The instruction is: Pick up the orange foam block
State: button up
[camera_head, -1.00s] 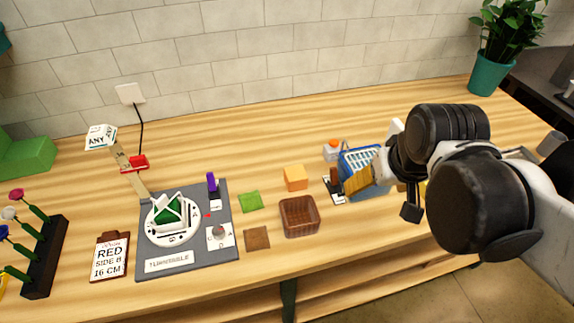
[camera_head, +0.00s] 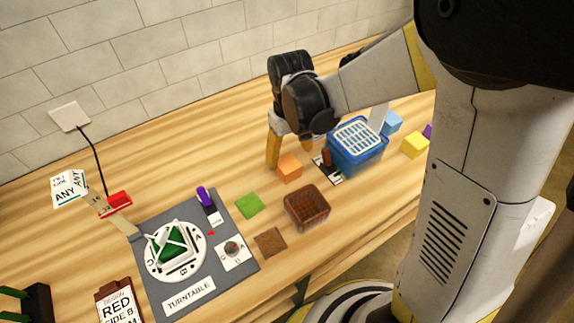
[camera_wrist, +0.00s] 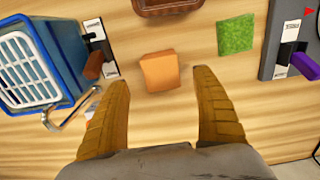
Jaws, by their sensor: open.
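The orange foam block (camera_head: 289,169) sits on the wooden table, behind the brown basket and left of the blue bin. In the wrist view the orange block (camera_wrist: 159,71) lies ahead of the fingertips, between their lines, and nothing touches it. My gripper (camera_head: 297,151) is open and empty, with its yellow-brown fingers at the block's back side in the head view. In the wrist view the gripper (camera_wrist: 160,82) shows both fingers spread wide, one on each side. One finger is partly hidden in the head view.
The blue bin with a white grid lid (camera_head: 357,145) stands close on the right. The brown basket (camera_head: 306,207) is in front, and a green square (camera_head: 248,206) lies left. The grey turntable board (camera_head: 232,270) is further left. Bare table lies behind the block.

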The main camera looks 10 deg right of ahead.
aim_at(289, 163)
notch_tip(289, 163, down, 6)
jog(key=shift+a+r+b, duration=0.15)
jog(key=shift+b, duration=1)
jog(key=shift+r, duration=0.1)
jog(key=c, duration=0.9)
